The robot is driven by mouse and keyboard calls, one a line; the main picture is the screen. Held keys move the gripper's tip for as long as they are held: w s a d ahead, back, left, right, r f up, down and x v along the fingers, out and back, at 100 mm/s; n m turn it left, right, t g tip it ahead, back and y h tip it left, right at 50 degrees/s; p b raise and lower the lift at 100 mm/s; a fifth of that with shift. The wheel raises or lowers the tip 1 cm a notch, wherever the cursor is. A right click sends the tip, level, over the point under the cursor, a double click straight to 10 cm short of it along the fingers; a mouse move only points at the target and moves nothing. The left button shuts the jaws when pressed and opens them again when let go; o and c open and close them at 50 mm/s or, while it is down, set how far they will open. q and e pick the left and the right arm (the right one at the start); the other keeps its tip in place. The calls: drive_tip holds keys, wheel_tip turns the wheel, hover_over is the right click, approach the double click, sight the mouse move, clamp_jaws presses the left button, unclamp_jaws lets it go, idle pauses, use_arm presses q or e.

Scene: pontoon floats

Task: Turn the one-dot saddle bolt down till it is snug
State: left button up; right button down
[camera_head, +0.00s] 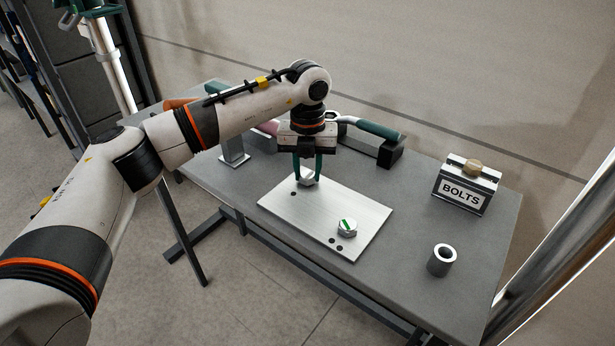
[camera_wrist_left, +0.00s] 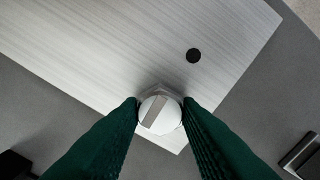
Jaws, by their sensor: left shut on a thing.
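A pale metal plate (camera_head: 325,217) lies on the grey workbench. The one-dot saddle bolt (camera_head: 309,183) stands near its far left corner, beside a single black dot (camera_head: 293,194). My left gripper (camera_head: 308,178) points down over this bolt, its green fingers closed on the head from both sides. In the left wrist view the bolt head (camera_wrist_left: 160,116) sits between the fingertips, with a round pale top, a grey stripe and a hexagonal flange behind. I cannot tell whether it is seated. A second bolt (camera_head: 347,228) with a green stripe stands beside two dots. My right gripper is out of view.
A box labelled BOLTS (camera_head: 466,188) stands at the right of the bench (camera_head: 410,215). A grey hollow cylinder (camera_head: 441,260) stands near the front right. A green-handled tool (camera_head: 380,131) rests on a dark stand behind the plate.

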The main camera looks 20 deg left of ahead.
use_arm(q)
drive_tip(key=m, duration=0.6)
drive_tip(key=shift+m, duration=0.3)
drive_tip(key=shift+b, duration=0.3)
drive_tip(key=shift+m, duration=0.6)
drive_tip(key=m, duration=0.8)
drive_tip(key=shift+f+b, duration=0.1)
drive_tip(key=shift+b, duration=0.3)
drive_tip(key=o, duration=0.8)
